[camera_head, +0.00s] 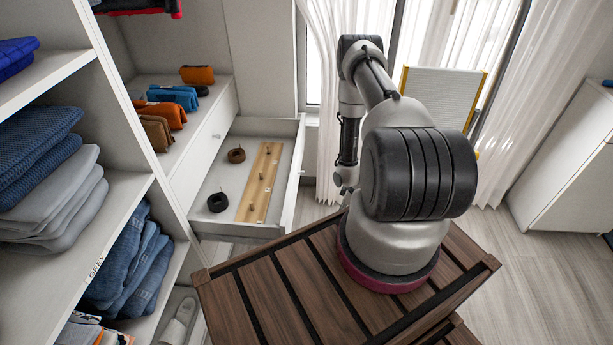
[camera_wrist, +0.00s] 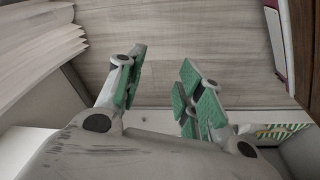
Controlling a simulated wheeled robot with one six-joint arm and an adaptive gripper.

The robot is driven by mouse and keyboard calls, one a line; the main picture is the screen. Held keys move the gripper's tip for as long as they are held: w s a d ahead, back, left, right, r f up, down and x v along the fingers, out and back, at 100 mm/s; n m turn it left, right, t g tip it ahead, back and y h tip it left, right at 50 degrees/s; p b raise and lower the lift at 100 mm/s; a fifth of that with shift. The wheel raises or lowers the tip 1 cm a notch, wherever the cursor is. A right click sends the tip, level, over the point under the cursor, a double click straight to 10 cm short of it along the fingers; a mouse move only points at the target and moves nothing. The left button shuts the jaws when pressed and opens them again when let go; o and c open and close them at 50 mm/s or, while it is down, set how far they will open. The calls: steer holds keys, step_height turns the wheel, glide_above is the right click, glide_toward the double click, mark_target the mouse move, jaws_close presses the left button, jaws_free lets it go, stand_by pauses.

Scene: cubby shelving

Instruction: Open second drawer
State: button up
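A white drawer (camera_head: 280,129) under the shelf stands pulled out, with its inside showing. Above it is a closed drawer front (camera_head: 203,160) with a small knob (camera_head: 217,136). In the wrist view my gripper (camera_wrist: 163,62) is open, its green-padded fingers apart with nothing held between them. A pale horizontal edge (camera_wrist: 155,117) passes behind the fingers; I cannot tell whether it is the drawer's front. In the head view my arm reaches down to the right of the open drawer, and I cannot make out the fingertips there.
The open drawer holds a wooden strip (camera_head: 260,184) and dark rolled items (camera_head: 218,202). Orange and blue pouches (camera_head: 172,97) lie on the shelf above. Folded clothes (camera_head: 130,265) fill the left cubbies. Curtains (camera_head: 325,100) hang behind. Bare floor (camera_head: 520,270) lies to the right.

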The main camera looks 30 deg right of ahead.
steer(key=w+a+f+n+t+y, duration=0.1)
steer(key=w+a+f+n+t, duration=0.25)
steer(key=f, duration=0.45)
steer(key=w+a+r+n+t+y, duration=0.1)
steer(key=w+r+n+t, duration=0.7)
steer(key=w+r+t, duration=0.35)
steer(key=w+a+g, duration=0.1)
steer(key=w, duration=0.6)
steer(key=shift+a+f, duration=0.15)
steer(key=shift+a, duration=0.15)
steer(key=shift+c, duration=0.2)
jaws_close()
